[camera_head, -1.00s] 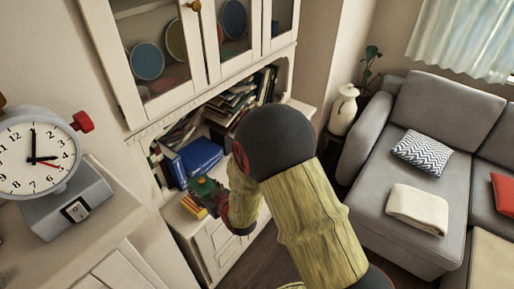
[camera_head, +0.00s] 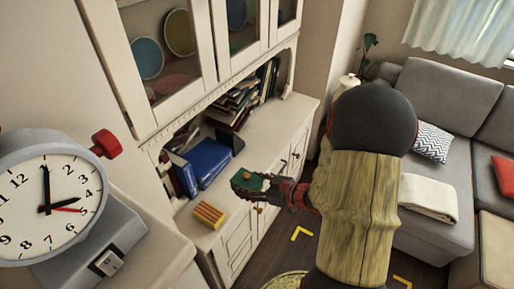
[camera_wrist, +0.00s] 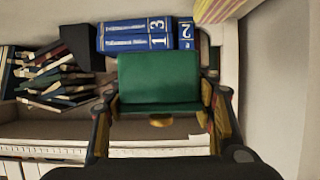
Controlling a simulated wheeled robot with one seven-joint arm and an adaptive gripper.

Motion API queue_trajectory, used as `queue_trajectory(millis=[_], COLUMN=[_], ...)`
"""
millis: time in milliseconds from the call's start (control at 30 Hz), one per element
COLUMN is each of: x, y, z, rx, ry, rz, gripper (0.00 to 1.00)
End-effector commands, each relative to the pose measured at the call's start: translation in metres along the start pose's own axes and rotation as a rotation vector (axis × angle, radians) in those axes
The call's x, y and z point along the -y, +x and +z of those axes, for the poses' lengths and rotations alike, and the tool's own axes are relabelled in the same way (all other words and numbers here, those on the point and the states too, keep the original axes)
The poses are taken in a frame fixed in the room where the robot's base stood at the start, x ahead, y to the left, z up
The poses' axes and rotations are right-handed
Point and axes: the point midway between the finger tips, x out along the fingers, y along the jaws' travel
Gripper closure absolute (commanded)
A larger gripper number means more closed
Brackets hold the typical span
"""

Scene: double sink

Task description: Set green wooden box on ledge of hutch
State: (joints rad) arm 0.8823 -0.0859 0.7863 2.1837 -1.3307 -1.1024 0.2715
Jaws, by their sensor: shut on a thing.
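My gripper (camera_head: 268,188) is shut on a small green wooden box (camera_head: 249,181) with a yellowish knob. In the wrist view the green box (camera_wrist: 158,80) sits between the two fingers, its green face and yellow knob showing. My gripper holds it in front of the hutch (camera_head: 262,135), near the front edge of the ledge (camera_head: 232,192). From the head view I cannot tell whether the box touches the ledge. My arm hides part of the room to the right.
A clock (camera_head: 47,196) stands on the left cabinet. A grey sofa (camera_head: 440,90) is at the right.

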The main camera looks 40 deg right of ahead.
Motion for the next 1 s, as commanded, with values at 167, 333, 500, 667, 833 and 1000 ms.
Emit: queue_trajectory(millis=[167, 333, 500, 667, 833, 1000], x=[-0.001, -0.011, -0.027, -0.041, -0.051, -0.056], y=[-0.006, 0.021, 0.06, 0.095, 0.122, 0.135], z=[0.006, 0.01, 0.013, 0.021, 0.038, 0.043], rx=[-0.001, -0.001, -0.001, 0.0, 0.0, -0.001], ry=[-0.006, -0.008, -0.008, -0.005, -0.006, -0.006], rz=[-0.011, -0.017, -0.017, -0.016, -0.014, -0.012], gripper=[0.75, 0.75, 0.75, 0.75, 0.75, 0.75])
